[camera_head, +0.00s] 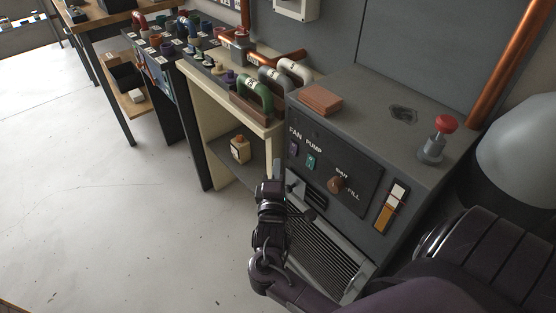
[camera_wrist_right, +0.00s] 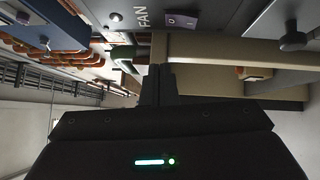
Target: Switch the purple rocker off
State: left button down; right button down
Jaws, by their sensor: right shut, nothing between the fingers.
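The purple rocker (camera_head: 293,147) is on the dark front panel of the grey cabinet, under the word FAN. In the right wrist view the purple rocker (camera_wrist_right: 182,20) shows near the top edge with small pale marks; I cannot tell which side is pressed in. My right gripper (camera_head: 278,170) is shut and empty, a little left of and below the rocker in the head view. Its closed black fingers (camera_wrist_right: 158,75) point toward the cabinet side in the wrist view, apart from the rocker. My left gripper is not in view.
A teal PUMP rocker (camera_head: 311,161) sits right beside the purple one. A brown knob (camera_head: 337,184), an amber gauge (camera_head: 391,206) and a vent grille (camera_head: 320,250) share the cabinet front. A black knob (camera_wrist_right: 291,41) sticks out in the wrist view. Pipes (camera_head: 257,96) lie on the beige bench.

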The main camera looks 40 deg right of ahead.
jog(key=v, duration=0.6)
jog(key=shift+s+r, duration=0.2)
jog(key=shift+r, duration=0.25)
jog(key=shift+d, duration=0.1)
